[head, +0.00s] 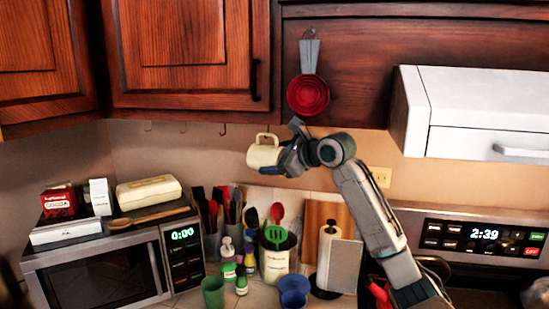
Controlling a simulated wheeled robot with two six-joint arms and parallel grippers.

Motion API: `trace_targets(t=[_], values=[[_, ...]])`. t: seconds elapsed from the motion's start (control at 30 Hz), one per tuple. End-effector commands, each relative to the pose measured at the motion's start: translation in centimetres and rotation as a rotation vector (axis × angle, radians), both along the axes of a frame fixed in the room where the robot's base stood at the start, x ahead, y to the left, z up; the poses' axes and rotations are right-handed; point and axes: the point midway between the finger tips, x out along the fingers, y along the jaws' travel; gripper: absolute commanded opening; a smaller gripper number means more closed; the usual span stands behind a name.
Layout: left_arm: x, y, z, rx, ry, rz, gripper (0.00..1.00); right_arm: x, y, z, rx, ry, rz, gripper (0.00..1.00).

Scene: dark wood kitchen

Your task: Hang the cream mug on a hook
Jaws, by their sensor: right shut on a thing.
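The cream mug (262,157) is in the air below the upper cabinets, lying on its side with its handle pointing up. My right gripper (288,160) comes in from the right and is shut on the mug's right end; the fingers hide that part. Several small dark hooks hang under the cabinet; one hook (223,130) shows just left of the mug, and another hook (183,128) is farther left. The mug's handle is near hook height; I cannot tell whether it touches a hook. My left gripper is not in view.
A microwave (95,272) with boxes on top stands left. Red measuring cups (308,95) hang above my right arm. A white range hood (480,110) is right.

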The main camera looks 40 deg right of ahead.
Motion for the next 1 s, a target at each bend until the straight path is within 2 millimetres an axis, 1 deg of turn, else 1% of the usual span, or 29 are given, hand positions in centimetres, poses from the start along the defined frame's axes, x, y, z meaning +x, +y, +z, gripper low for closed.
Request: trace_targets(t=[0.37, 0.4, 0.47, 0.5, 0.53, 0.83, 0.93, 1.0], values=[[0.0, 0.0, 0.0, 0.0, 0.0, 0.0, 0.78, 0.0, 0.0, 0.0, -0.001, -0.002, 0.0, 0.37], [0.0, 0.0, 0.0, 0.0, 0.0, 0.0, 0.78, 0.0, 0.0, 0.0, -0.001, -0.002, 0.0, 0.72], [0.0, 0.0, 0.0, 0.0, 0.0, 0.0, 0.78, 0.0, 0.0, 0.0, 0.0, -0.001, 0.0, 0.83], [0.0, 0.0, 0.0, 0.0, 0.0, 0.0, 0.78, 0.0, 0.0, 0.0, 0.0, -0.001, 0.0, 0.91], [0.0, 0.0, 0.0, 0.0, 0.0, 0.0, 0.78, 0.0, 0.0, 0.0, 0.0, -0.001, 0.0, 0.95], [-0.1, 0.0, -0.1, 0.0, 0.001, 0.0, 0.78, -0.1, 0.0, -0.1, 0.0, 0.001, -0.001, 0.95], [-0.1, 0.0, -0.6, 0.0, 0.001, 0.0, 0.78, -0.6, -0.2, 0.0, -0.002, -0.001, -0.001, 0.95], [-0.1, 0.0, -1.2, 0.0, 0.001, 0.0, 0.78, -1.4, -0.5, 0.1, -0.003, -0.002, -0.002, 0.95]])
